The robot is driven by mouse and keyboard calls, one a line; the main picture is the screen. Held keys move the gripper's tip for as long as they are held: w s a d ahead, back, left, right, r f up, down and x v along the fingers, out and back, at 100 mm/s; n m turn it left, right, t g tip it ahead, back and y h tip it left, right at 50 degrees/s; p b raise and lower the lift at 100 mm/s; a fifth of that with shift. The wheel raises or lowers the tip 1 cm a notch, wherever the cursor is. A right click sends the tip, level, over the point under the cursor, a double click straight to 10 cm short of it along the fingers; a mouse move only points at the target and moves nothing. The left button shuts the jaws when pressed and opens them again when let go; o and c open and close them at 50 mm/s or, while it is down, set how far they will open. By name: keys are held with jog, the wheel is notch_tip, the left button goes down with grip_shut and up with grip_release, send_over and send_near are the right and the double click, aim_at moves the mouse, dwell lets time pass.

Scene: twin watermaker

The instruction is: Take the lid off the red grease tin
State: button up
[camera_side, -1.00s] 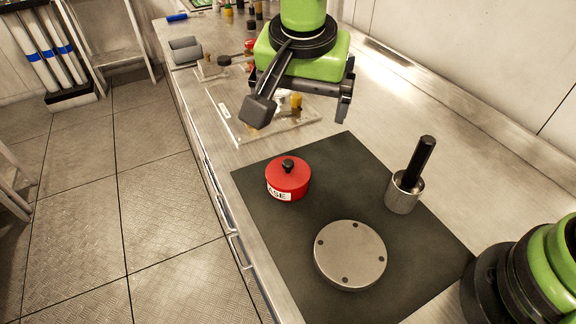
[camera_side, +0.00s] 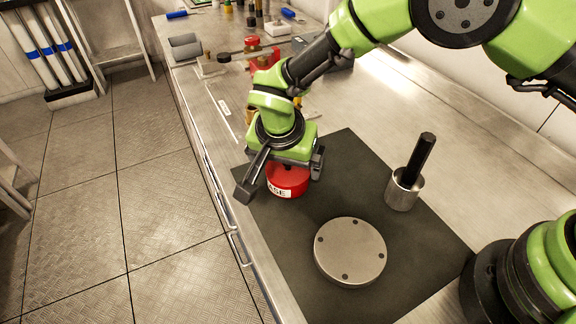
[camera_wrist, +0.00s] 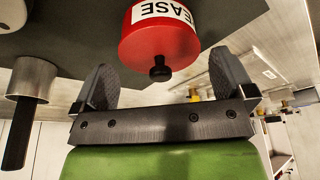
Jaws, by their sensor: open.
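The red grease tin (camera_side: 287,183) stands upright on the dark mat, with a white label on its side. Its lid with the black knob is hidden by my gripper in the side view. In the wrist view the red tin (camera_wrist: 160,44) is upside down in the picture, and its black knob (camera_wrist: 160,73) points toward my gripper. The lid appears to be on the tin. My gripper (camera_side: 282,180) is above the tin with its fingers spread wide. In the wrist view the fingers of my gripper (camera_wrist: 165,82) are on either side of the knob, apart from it and empty.
A round metal plate (camera_side: 350,251) lies on the dark mat (camera_side: 290,245). A metal cup (camera_side: 404,190) holding a black-handled tool (camera_side: 421,158) stands to the right. Bottles and small items crowd the bench behind. The mat is clear between tin and cup.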

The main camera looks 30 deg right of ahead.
jog(key=shift+f, duration=0.3)
jog(key=c, duration=0.7)
jog(key=shift+w+r, duration=0.1)
jog(key=shift+r, duration=0.45)
notch_tip(320, 180, up, 7)
jog(key=shift+f, duration=0.2)
jog(key=shift+w+d+r, duration=0.2)
jog(key=shift+d+r, duration=0.55)
jog(key=shift+r, duration=0.1)
jog(key=w+d+f, duration=0.1)
jog(key=d+f, duration=0.2)
jog(key=d, duration=1)
send_over(349, 151)
jog(key=f, duration=0.5)
jog(key=shift+s+a, duration=0.3)
jog(key=shift+s, duration=0.05)
jog(key=shift+f, duration=2.35)
